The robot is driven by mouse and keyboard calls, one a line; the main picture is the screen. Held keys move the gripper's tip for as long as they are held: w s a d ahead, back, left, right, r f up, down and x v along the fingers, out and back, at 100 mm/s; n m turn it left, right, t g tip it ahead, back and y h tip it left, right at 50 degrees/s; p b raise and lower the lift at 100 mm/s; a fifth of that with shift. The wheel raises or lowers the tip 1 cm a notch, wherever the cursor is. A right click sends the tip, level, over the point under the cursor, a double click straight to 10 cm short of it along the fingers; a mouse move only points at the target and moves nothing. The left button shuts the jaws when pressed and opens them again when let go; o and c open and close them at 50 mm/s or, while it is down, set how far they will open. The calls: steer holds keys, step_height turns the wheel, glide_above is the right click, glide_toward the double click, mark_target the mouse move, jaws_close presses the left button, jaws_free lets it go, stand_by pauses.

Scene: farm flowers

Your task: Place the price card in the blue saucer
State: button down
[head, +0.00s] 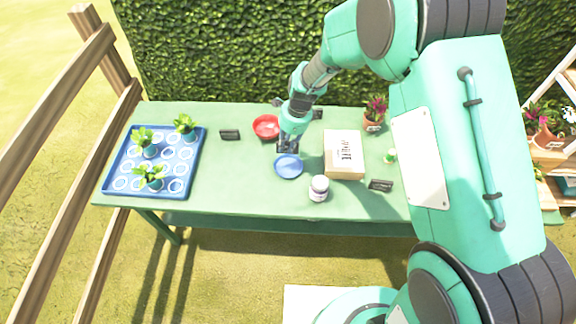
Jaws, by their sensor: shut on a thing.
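My gripper (288,150) points down just behind the blue saucer (289,167), at or above its far rim. It is shut on a small dark thing that looks like the price card. The thing is hard to tell apart from the dark fingers, and I cannot tell whether it touches the saucer. The visible part of the blue saucer is empty. It lies on the green table near its middle.
A red saucer (266,127) is left of my gripper. Small black cards stand left (229,134) and right (380,185). A cardboard box (344,155), a jar (319,189), and a potted flower (375,113) are to the right. A blue seedling tray (187,187) is left.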

steer(key=shift+d, duration=0.1)
steer(key=shift+f, duration=0.1)
stand_by(0.3)
steer(key=b, duration=0.1)
glide_above(285, 168)
steer(key=shift+d+f, duration=0.2)
steer(key=shift+f, duration=1)
steer(key=shift+d+f, duration=0.2)
steer(key=shift+f, duration=1)
steer(key=shift+f+b, duration=0.8)
steer(key=shift+f, duration=1.7)
steer(key=shift+f, duration=0.1)
steer(key=c, duration=1.6)
jaws_free()
